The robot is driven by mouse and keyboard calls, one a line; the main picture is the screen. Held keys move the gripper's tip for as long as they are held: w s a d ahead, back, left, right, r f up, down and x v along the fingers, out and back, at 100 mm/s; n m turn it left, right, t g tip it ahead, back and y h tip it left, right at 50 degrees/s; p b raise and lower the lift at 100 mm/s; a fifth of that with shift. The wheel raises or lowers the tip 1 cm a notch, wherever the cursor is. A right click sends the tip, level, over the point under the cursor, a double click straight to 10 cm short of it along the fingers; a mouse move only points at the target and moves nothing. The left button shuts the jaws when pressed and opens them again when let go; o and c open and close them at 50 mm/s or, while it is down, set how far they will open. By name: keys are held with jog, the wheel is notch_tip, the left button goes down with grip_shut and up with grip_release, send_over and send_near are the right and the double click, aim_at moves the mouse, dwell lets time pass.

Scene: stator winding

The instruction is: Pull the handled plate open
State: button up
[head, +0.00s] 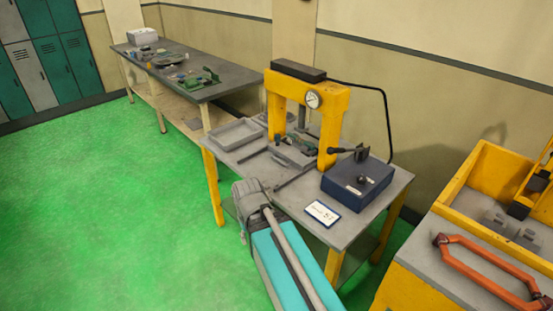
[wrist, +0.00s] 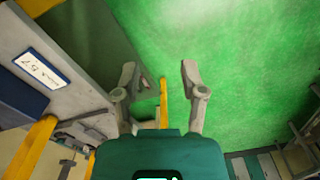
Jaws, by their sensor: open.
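The handled plate (head: 421,255) is a grey flat plate at the bottom right of the head view, on the front of a yellow machine. A long orange-red handle (head: 486,264) is fixed on it, and its right end is near the picture edge. The plate is not recognisable in the wrist view. My gripper (wrist: 159,75) shows in the wrist view with its two grey fingers spread apart and nothing between them. It is away from the plate, above the green floor beside a table. My teal arm shows at the bottom of the head view; the fingers are not clear there.
A grey worktable (head: 232,162) with yellow legs holds a yellow press (head: 335,115), a dark blue box (head: 358,183) and a small card (head: 322,213). The yellow machine (head: 480,165) stands right of it. A long bench (head: 225,78) stands behind. Open green floor (head: 100,210) lies left.

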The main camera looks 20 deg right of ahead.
jog(key=n+t+b, duration=0.4)
jog(key=t+b, duration=0.1)
jog(key=b, duration=0.2)
send_near(278, 160)
jog(key=v, duration=0.5)
jog(key=shift+w+a+r, duration=0.1)
jog(key=shift+w, duration=0.25)
jog(key=b+x, duration=1.2)
jog(key=x, duration=0.1)
jog(key=shift+w+f+b, duration=0.1)
jog(key=shift+f+b, duration=0.3)
